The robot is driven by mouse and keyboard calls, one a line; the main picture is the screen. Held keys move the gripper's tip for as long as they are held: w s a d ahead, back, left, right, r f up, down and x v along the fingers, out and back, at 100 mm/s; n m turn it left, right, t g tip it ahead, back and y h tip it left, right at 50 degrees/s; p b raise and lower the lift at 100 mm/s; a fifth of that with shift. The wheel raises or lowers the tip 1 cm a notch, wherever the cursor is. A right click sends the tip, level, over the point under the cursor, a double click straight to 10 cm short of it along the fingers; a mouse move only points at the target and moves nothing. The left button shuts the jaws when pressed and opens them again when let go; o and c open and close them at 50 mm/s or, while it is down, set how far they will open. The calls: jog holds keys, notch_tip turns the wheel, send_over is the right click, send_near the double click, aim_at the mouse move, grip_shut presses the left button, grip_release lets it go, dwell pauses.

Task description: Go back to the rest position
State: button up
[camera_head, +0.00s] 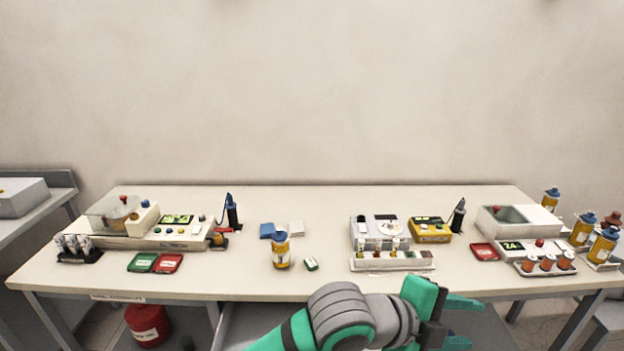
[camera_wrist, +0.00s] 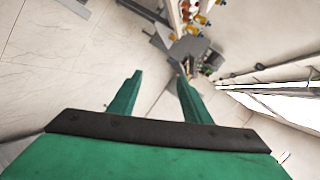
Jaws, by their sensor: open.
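My gripper (camera_head: 466,321) is at the front edge of the table, right of the picture's middle in the head view. Its green fingers point to the right and stand apart, with nothing between them. In the wrist view my gripper (camera_wrist: 158,88) also shows open and empty, with the floor and some blurred items beyond its fingertips. My green and grey arm reaches in from the bottom of the head view and hides part of the table's front edge.
The long table (camera_head: 230,280) holds a left device (camera_head: 160,230), a yellow-labelled bottle (camera_head: 281,252), a white rack (camera_head: 392,263), a yellow box (camera_head: 430,231) and a grey basin (camera_head: 519,218). Several bottles stand at the right end. A red container (camera_head: 147,325) is under the table.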

jog(key=w+a+r+n+t+h, duration=0.2)
jog(key=w+r+n+t+h, duration=0.4)
jog(key=n+t, duration=0.45)
jog(key=s+a+f+n+t+y, duration=0.35)
jog(key=a+f+n+y, duration=0.4)
jog(key=f+n, duration=0.35)
jog(key=s+a+f+n+t+y, duration=0.2)
jog(key=s+a+f+n+y, duration=0.3)
jog(key=f+n+y, duration=0.6)
jog(key=s+a+f+m+g, duration=0.1)
jog(key=s+a+f, duration=0.2)
jog(key=s, duration=0.5)
jog(key=s+a+f+m+g, duration=0.1)
jog(key=s+a+f, duration=0.3)
jog(key=s, duration=0.3)
jog(key=s+a+f+m+g, duration=0.2)
jog(key=s+a+f, duration=0.2)
jog(key=s+f, duration=0.2)
jog(key=v, duration=0.2)
jog(key=shift+s+f, duration=0.3)
